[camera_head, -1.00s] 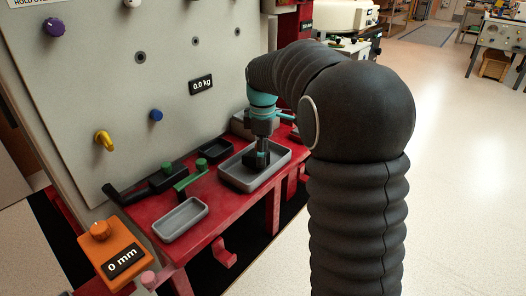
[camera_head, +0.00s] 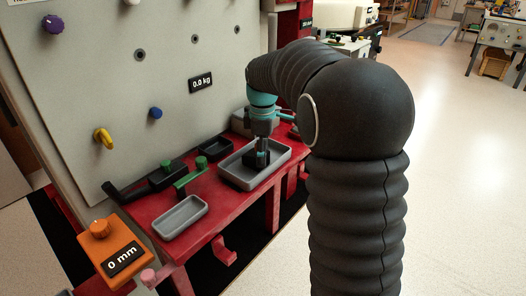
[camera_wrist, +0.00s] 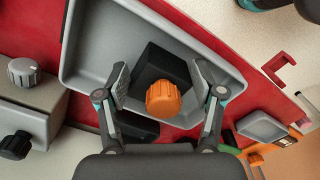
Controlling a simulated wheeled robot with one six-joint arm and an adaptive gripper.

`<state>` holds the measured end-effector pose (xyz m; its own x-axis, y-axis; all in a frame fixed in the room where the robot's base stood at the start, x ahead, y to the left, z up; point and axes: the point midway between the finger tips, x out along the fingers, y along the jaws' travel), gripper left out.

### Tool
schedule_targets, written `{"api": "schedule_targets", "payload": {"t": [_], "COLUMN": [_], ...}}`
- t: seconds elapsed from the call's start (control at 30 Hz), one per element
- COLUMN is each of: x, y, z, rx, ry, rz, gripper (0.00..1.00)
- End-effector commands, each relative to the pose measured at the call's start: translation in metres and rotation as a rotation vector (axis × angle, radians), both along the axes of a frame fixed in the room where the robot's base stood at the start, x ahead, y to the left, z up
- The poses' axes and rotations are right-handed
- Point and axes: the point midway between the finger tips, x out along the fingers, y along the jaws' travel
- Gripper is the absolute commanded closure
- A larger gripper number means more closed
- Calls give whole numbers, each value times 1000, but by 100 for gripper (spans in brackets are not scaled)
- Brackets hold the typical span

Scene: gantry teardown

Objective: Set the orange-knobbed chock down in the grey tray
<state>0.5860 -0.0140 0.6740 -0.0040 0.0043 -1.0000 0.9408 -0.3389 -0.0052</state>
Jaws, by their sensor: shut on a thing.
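The chock is a black block with an orange knob (camera_wrist: 163,98); in the wrist view its black body (camera_wrist: 152,66) lies between my fingers. My gripper (camera_wrist: 160,80) is shut on it. The large grey tray (camera_wrist: 88,50) lies under and around the chock. In the head view, my gripper (camera_head: 262,143) points down into the grey tray (camera_head: 238,182), and the chock's dark body (camera_head: 250,160) shows low inside its walls. Whether the chock touches the tray floor I cannot tell. The orange knob is hidden in the head view.
The red bench (camera_head: 205,228) also holds a smaller grey tray (camera_head: 180,217), a black tray (camera_head: 215,148) and green-knobbed parts (camera_head: 189,178). An orange box reading 0 mm (camera_head: 110,252) stands at the left. An upright grey panel (camera_head: 120,90) rises behind.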

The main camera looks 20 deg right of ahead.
Motion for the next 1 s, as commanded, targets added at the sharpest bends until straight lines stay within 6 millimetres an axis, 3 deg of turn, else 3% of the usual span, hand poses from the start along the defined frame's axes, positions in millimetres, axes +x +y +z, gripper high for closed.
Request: {"api": "schedule_targets", "payload": {"t": [0.03, 0.07, 0.17, 0.57, 0.77, 1.0], "x": [0, 0, 0, 0, 1, 2], "y": [0, 0, 0, 0, 0, 0], "z": [-1, 0, 0, 3, 30, 77], "rx": [0, 0, 0, 0, 0, 0], "ry": [-1, -1, -1, -1, -4, -3], "rz": [0, 0, 0, 0, 0, 0], "gripper": [100, 25, 3, 3, 3, 3]}}
